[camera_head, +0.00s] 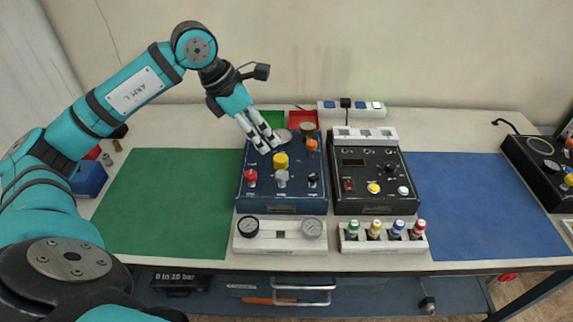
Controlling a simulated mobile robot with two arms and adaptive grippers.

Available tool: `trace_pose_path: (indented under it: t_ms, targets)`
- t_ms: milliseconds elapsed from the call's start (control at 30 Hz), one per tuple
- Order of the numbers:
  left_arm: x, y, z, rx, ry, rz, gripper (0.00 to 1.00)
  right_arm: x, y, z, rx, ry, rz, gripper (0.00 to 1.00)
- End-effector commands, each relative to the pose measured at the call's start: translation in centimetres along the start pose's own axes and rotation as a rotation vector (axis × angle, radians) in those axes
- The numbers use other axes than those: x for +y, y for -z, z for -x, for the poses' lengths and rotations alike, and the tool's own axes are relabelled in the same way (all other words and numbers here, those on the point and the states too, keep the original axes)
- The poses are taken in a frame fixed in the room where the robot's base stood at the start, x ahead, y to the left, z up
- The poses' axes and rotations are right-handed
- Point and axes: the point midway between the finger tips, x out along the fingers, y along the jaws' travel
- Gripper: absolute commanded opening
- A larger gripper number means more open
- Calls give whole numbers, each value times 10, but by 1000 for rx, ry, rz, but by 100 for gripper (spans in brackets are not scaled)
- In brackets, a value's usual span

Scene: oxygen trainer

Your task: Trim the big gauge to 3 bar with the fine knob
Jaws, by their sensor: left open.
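The blue trainer box (259,206) stands mid-table with several knobs on its top. A yellow knob (281,160) sits near its middle, with a grey knob (282,178) just in front. A red knob (250,175) is at the left and an orange one (311,145) at the upper right. A round grey gauge-like disc (284,136) lies at the back, partly behind my fingers; its reading is too small to tell. I cannot tell which knob is the fine one. My left gripper (270,143) is open, fingers pointing down over the back left of the box. My right gripper is not in view.
Two round gauges, one dark-rimmed (248,226) and one grey (313,228), sit on a white stand in front. A black box (345,206) stands to the right, with a rack (385,243) of coloured bottles before it. Green (165,205) and blue (470,205) mats are clear.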

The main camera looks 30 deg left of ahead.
Motion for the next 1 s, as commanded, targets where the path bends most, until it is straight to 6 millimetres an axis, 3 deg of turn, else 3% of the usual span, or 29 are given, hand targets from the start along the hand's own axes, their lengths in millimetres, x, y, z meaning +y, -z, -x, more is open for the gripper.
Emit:
trace_pose_path:
  t_ms: [100,267,800,1000]
  targets:
    - [16,14,12,65,-62,7,57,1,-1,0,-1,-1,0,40]
    - [18,18,1,78,-68,9,57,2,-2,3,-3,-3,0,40]
    - [24,25,-111,76,-62,10,57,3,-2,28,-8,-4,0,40]
    - [27,27,-143,74,-64,10,57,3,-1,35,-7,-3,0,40]
